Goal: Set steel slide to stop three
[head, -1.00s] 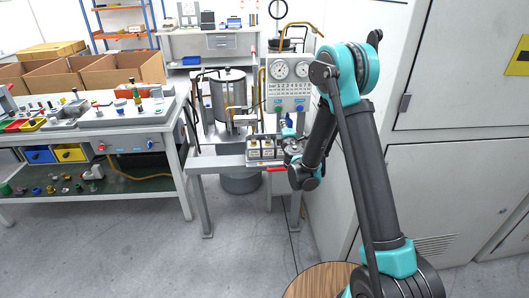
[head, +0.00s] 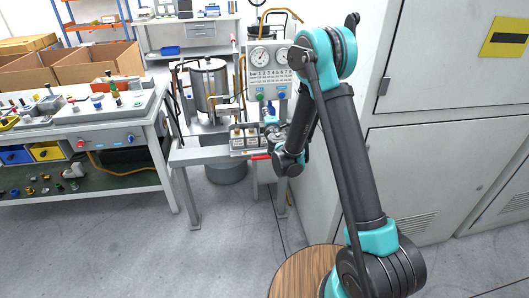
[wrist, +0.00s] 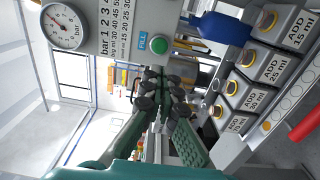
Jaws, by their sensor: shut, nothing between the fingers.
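I cannot clearly make out the steel slide or its stops. In the wrist view a strip with round marks (wrist: 277,117) runs beside the dosing buttons, but I cannot tell whether it belongs to the slide. My gripper (wrist: 163,95) shows there with its dark fingertips together and nothing between them. It is apart from the gauge panel (wrist: 115,25) and the row of labelled ADD blocks (wrist: 262,67). In the head view my arm reaches to the test stand (head: 205,155), and its wrist partly hides the gripper there.
The panel carries a green FILL button (wrist: 159,45) and a blue knob (wrist: 222,28). A red bar (wrist: 305,124) sticks out near the ADD blocks. A steel vessel (head: 208,85) stands left of the panel, a white cabinet (head: 440,90) right. Floor in front is clear.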

